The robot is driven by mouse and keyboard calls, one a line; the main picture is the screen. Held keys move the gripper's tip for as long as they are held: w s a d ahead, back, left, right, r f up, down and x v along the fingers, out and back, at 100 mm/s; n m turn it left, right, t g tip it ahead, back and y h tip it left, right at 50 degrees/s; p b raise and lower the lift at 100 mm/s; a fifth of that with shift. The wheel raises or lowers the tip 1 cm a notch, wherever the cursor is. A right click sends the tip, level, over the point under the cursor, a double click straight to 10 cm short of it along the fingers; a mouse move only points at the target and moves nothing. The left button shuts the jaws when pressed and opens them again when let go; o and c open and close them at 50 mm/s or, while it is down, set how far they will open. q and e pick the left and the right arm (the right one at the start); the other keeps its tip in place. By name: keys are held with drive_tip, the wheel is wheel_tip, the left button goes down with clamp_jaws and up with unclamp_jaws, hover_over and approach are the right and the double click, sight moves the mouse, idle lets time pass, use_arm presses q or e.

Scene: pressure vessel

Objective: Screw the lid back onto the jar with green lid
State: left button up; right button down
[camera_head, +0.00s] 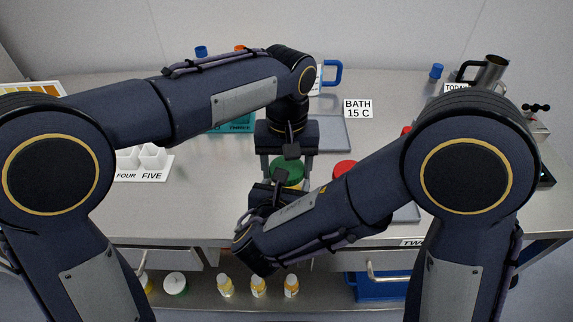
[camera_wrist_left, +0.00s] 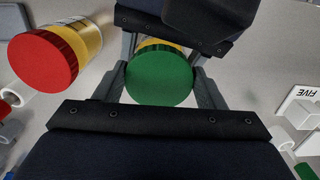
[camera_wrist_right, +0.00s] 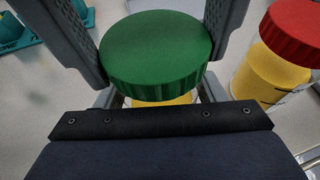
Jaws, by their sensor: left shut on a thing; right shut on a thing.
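The green lid (camera_head: 287,170) is at the bench's front middle, above its jar. My left gripper (camera_head: 287,165) comes down from above, its fingers shut on opposite sides of the lid, as the left wrist view shows the lid (camera_wrist_left: 160,78) between them. The jar with yellow contents (camera_wrist_right: 150,101) is mostly hidden below the lid. My right gripper (camera_wrist_right: 160,95) reaches in from the front, lower down, shut on the jar body. The lid (camera_wrist_right: 155,50) looks level over the jar; I cannot tell how far it is threaded.
A red-lidded jar (camera_wrist_right: 285,60) with yellow contents stands close to the right; its lid (camera_head: 345,168) also shows in the head view. A white holder (camera_head: 150,160) labelled FOUR and FIVE is on the left. A grey plate by the BATH 15 C sign (camera_head: 358,108) lies behind.

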use_arm(q)
drive_tip(key=m, duration=0.6)
drive_tip(key=shift+w+a+m, duration=0.15)
drive_tip(key=shift+a+m, duration=0.05)
drive_tip(key=shift+m, duration=0.1)
drive_tip(key=o, duration=1.1)
drive_tip(key=shift+d+r, duration=0.1)
drive_tip(key=shift+r, duration=2.15)
drive_tip(key=shift+c, duration=0.6)
